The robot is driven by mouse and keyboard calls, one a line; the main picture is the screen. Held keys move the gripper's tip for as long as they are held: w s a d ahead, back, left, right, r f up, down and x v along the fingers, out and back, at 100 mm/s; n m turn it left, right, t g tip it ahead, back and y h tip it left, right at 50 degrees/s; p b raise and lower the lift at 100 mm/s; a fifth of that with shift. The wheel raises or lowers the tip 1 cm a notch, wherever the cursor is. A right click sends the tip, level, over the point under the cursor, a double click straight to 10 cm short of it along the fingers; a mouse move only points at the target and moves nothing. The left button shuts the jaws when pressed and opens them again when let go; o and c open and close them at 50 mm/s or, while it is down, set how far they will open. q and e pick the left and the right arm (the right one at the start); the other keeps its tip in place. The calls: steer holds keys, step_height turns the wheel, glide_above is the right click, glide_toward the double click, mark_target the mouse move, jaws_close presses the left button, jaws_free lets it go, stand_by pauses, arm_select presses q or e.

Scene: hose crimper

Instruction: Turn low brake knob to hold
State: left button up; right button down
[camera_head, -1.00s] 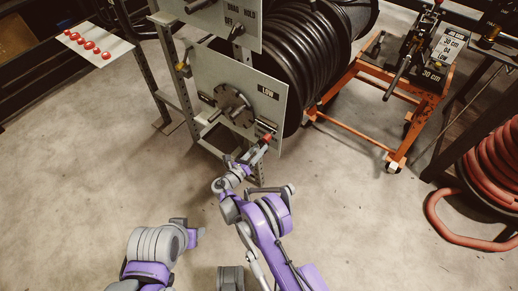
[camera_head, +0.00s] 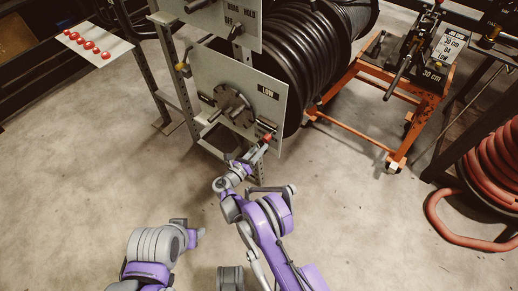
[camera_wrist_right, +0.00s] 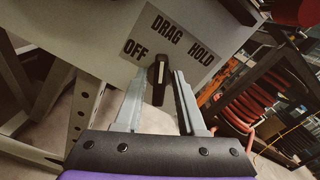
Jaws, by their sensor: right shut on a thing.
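The LOW panel (camera_head: 215,68) is a pale plate on the reel stand, with a round flanged hub on it. Its low brake knob (camera_wrist_right: 158,78) shows in the right wrist view as a black knob with a white line, in front of a label (camera_wrist_right: 172,40) reading OFF, DRAG and HOLD. The white line points about toward DRAG. My right gripper (camera_wrist_right: 158,98) has its two grey fingers on either side of the knob and is shut on it. In the head view, my right gripper (camera_head: 260,146) is at the panel's lower right corner.
A second panel (camera_head: 222,18) with its own DRAG and HOLD label is above. A black hose reel (camera_head: 315,65) stands behind the panels. An orange cart (camera_head: 380,115) is at right, with coiled red hose (camera_head: 490,170) beyond it. The floor between is clear.

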steer(key=shift+f+m+b, duration=0.1)
steer(key=shift+m+b, duration=0.65)
steer(key=shift+m, duration=0.45)
steer(key=m+b, duration=0.1)
steer(key=m, duration=0.1)
steer(key=shift+s+d+m, duration=0.1)
steer(key=shift+m, duration=0.2)
steer(key=shift+s+d+m+b, duration=0.1)
steer(key=shift+m+b, duration=1.1)
steer(key=shift+m, duration=2)
steer(key=c, duration=0.8)
jaws_free()
steer(key=shift+s, duration=0.1)
